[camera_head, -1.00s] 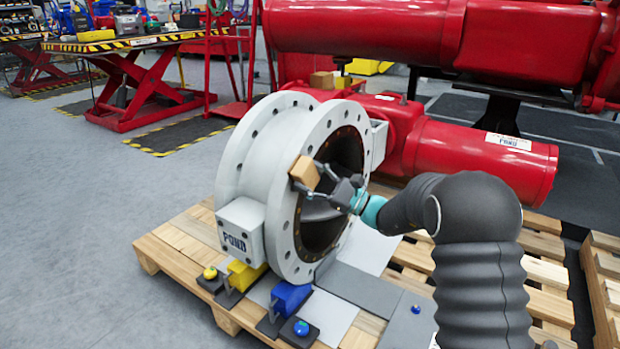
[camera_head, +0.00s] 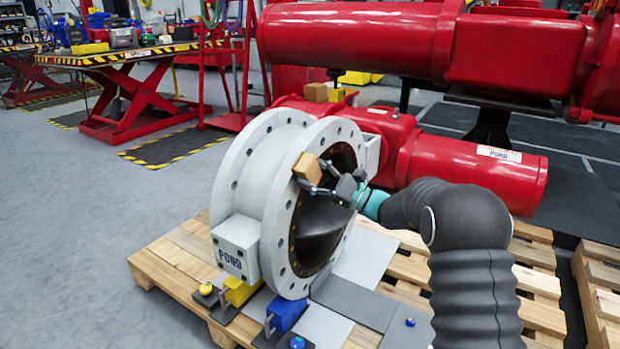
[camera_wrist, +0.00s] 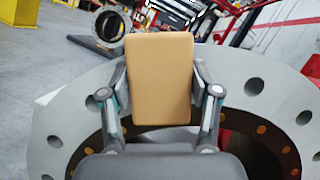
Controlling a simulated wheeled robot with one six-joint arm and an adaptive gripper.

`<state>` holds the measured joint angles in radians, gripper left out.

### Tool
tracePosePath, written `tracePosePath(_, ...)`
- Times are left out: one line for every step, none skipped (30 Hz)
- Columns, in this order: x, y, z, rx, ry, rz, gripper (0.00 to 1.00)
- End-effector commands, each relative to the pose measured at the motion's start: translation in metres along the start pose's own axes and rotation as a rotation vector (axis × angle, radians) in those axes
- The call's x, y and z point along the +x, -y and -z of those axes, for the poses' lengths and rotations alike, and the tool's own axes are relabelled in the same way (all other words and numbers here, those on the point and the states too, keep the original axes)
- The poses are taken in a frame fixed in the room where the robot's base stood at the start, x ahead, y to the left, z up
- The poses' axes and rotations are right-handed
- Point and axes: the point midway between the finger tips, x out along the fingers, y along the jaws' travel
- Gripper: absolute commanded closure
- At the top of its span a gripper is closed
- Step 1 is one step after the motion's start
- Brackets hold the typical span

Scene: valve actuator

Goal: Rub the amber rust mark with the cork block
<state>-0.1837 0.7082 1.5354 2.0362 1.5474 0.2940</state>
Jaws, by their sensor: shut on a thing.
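The cork block (camera_head: 308,168) is a tan block held between the fingertips of my gripper (camera_head: 320,178). The block is in front of the upper part of the valve's white flange face (camera_head: 290,262). In the wrist view the cork block (camera_wrist: 159,80) fills the upper middle, with the fingers of my gripper (camera_wrist: 159,95) shut on its two sides. The flange ring (camera_wrist: 252,90) lies behind and below it. I cannot tell whether the block touches the flange. No amber rust mark can be made out in either view; the block and gripper may hide it.
The valve stands on a wooden pallet (camera_head: 172,262), with a yellow clamp (camera_head: 240,291) and a blue clamp (camera_head: 286,314) at its foot. A red actuator cylinder (camera_head: 475,170) lies behind my arm. Open grey floor is at the left.

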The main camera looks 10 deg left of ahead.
Motion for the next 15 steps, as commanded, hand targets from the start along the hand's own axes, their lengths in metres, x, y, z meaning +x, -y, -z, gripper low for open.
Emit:
tracePosePath(0.0012,0.0050,-0.0022,-0.001,0.000,0.000,0.66)
tracePosePath(0.0016,0.0070,-0.0025,-0.001,0.000,0.001,0.66)
tracePosePath(0.0021,0.0092,-0.0028,-0.001,0.000,0.001,0.66)
tracePosePath(0.0023,0.0104,-0.0029,-0.001,0.000,0.000,0.66)
tracePosePath(0.0024,0.0111,-0.0028,0.000,0.000,0.000,0.66)
tracePosePath(0.0023,0.0113,-0.0023,0.000,0.000,0.000,0.66)
tracePosePath(0.0020,0.0112,-0.0019,0.000,0.000,0.000,0.66)
tracePosePath(0.0018,0.0109,-0.0016,0.000,0.000,0.000,0.66)
tracePosePath(0.0018,0.0108,-0.0017,0.000,0.000,0.000,0.66)
tracePosePath(0.0019,0.0107,-0.0020,0.001,0.000,0.000,0.66)
tracePosePath(0.0019,0.0102,-0.0019,0.001,0.000,0.000,0.66)
tracePosePath(0.0018,0.0091,-0.0014,0.001,0.000,0.000,0.66)
tracePosePath(0.0016,0.0078,-0.0009,0.000,0.000,0.000,0.66)
tracePosePath(0.0014,0.0063,-0.0004,0.000,0.000,0.000,0.66)
tracePosePath(0.0011,0.0039,0.0005,0.000,0.000,-0.001,0.66)
